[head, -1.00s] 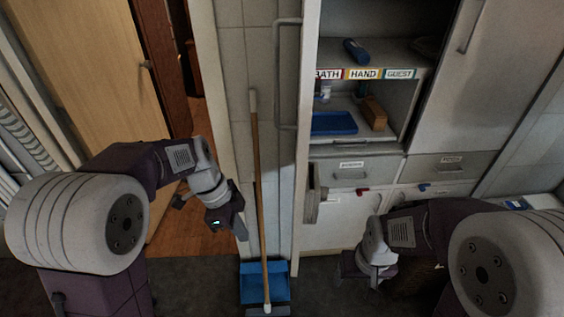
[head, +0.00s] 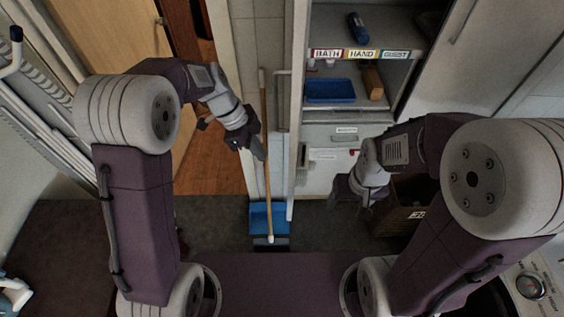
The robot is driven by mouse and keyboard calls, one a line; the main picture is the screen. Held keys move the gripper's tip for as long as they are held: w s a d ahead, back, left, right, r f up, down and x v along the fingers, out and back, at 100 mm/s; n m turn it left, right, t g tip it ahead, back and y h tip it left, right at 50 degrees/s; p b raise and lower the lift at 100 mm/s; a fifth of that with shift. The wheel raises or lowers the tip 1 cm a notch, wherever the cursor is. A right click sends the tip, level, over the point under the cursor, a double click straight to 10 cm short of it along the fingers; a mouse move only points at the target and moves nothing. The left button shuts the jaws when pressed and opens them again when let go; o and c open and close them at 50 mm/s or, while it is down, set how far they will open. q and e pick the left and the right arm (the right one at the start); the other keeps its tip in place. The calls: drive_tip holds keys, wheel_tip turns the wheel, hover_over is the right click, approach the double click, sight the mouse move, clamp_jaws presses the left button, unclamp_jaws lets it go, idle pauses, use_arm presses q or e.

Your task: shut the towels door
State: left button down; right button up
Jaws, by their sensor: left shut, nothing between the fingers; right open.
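The towels door (head: 297,110) stands open, seen nearly edge-on as a tall pale panel left of the shelves labelled BATH, HAND and GUEST (head: 360,54). Its bar handle (head: 281,102) is on its left face. My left gripper (head: 261,150) is shut and empty, left of the door and handle, in front of or close to a broom's stick; I cannot tell if they touch. My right gripper (head: 352,191) is open, low in front of the drawers and right of the door; its fingers are partly hidden by its wrist.
A broom (head: 264,100) and blue dustpan (head: 262,218) stand left of the door's lower end. A blue tray (head: 330,91) sits inside the cabinet. A brown box (head: 400,215) is on the floor behind my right arm. Dark floor lies bare at left.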

use_arm(q)
drive_tip(key=d+f+p, duration=0.3)
drive_tip(key=d+f, duration=0.2)
drive_tip(key=d, duration=0.1)
drive_tip(key=shift+s+f+p, duration=0.3)
drive_tip(key=shift+s+f, duration=0.05)
drive_tip(key=shift+f, duration=0.05)
